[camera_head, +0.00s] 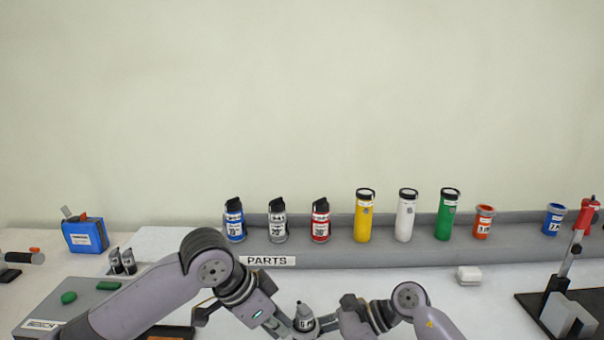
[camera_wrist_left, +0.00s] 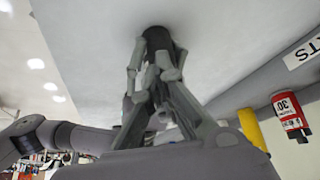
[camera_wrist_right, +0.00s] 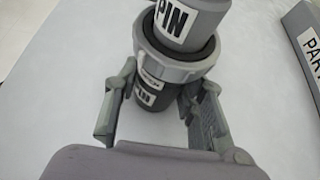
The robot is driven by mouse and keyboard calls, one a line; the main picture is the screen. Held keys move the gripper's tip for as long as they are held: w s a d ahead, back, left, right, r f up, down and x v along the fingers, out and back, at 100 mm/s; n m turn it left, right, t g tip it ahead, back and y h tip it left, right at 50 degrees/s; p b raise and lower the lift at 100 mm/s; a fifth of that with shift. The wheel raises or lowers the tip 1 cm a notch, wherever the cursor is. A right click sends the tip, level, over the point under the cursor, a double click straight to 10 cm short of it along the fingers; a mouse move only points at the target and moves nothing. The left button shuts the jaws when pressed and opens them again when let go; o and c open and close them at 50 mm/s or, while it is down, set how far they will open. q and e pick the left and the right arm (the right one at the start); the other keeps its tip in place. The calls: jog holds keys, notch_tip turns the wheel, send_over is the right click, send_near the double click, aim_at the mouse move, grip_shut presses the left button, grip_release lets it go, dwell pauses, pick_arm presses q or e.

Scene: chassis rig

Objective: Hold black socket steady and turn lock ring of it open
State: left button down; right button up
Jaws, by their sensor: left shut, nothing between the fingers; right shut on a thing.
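The black socket (camera_head: 304,322) looks dark grey and stands upright between my two grippers at the bottom of the head view. In the right wrist view its lower body (camera_wrist_right: 152,98) bears a label, and a light grey lock ring (camera_wrist_right: 175,66) circles it below an upper part (camera_wrist_right: 192,20) marked PIN. My right gripper (camera_wrist_right: 152,100) is shut on the socket, its fingers on either side at or just below the ring. My left gripper (camera_wrist_left: 157,65) is shut with nothing held, its fingertips close to a dark cylindrical end (camera_wrist_left: 156,38). Exact contact there is unclear.
A grey shelf (camera_head: 395,253) marked PARTS holds several bottles and canisters behind. Two dark cylinders (camera_head: 122,262) stand by a grey board (camera_head: 40,312) and a blue box (camera_head: 86,235) at left. A red-handled press (camera_head: 568,265) stands at right.

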pick_arm(q)
jog(key=shift+s+d+f, duration=0.1)
jog(key=shift+s+d, duration=0.2)
jog(key=shift+s, duration=0.1)
pick_arm(e)
jog(key=shift+a, duration=0.1)
dwell(0.3)
pick_arm(q)
jog(key=shift+s+a, duration=0.1)
notch_tip(320, 180, up, 6)
jog(key=shift+a, duration=0.3)
dwell(0.4)
pick_arm(e)
jog(key=o, duration=0.9)
jog(key=shift+o, duration=0.2)
jog(key=shift+d, duration=0.2)
